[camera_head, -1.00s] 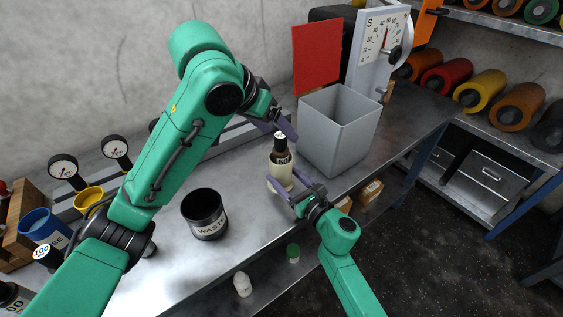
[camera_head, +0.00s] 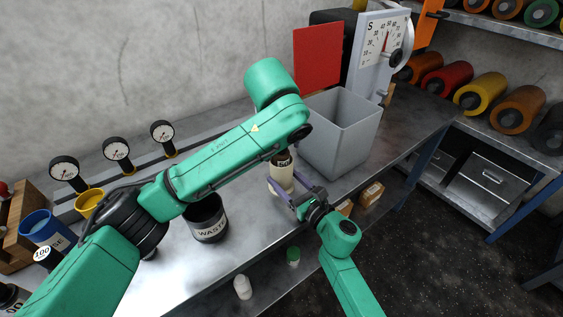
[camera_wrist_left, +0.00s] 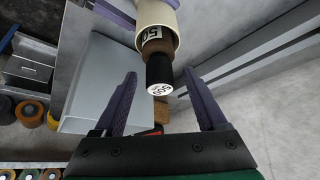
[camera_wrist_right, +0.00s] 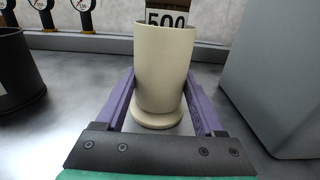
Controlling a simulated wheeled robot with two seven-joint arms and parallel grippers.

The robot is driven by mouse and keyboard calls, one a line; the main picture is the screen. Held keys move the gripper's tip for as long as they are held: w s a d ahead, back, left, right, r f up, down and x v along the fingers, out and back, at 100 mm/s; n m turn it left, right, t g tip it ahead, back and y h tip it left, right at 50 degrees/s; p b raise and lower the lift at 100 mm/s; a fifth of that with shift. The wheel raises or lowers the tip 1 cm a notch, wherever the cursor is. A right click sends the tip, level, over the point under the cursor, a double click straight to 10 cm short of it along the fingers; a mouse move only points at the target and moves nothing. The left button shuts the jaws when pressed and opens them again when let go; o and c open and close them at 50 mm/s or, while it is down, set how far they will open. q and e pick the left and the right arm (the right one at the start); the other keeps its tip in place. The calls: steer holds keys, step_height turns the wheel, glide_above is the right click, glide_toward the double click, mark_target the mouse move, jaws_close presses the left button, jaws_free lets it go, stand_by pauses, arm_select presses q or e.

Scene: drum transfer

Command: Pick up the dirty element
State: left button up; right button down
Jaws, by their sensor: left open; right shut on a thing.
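A cream cup (camera_head: 281,177) stands on the metal bench and holds a brown element (camera_head: 284,157). My right gripper (camera_wrist_right: 160,78) is shut around the cup from the front, with its purple fingers on either side. The element's "500" label (camera_wrist_right: 166,18) shows above the cup rim in the right wrist view. In the left wrist view the element's black cap (camera_wrist_left: 158,68) pokes out of the cup between the fingertips of my open left gripper (camera_wrist_left: 160,76); I cannot tell whether they touch it. My left gripper is hidden behind my own arm in the head view.
A black WASTE bin (camera_head: 206,222) stands left of the cup. A large grey open bin (camera_head: 343,137) stands close on the right, with a dial scale (camera_head: 380,42) behind. Pressure gauges (camera_head: 116,149) line the back left. A white bottle (camera_head: 242,287) sits on the lower shelf.

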arm_select(q)
jaws_close()
stand_by(1.4)
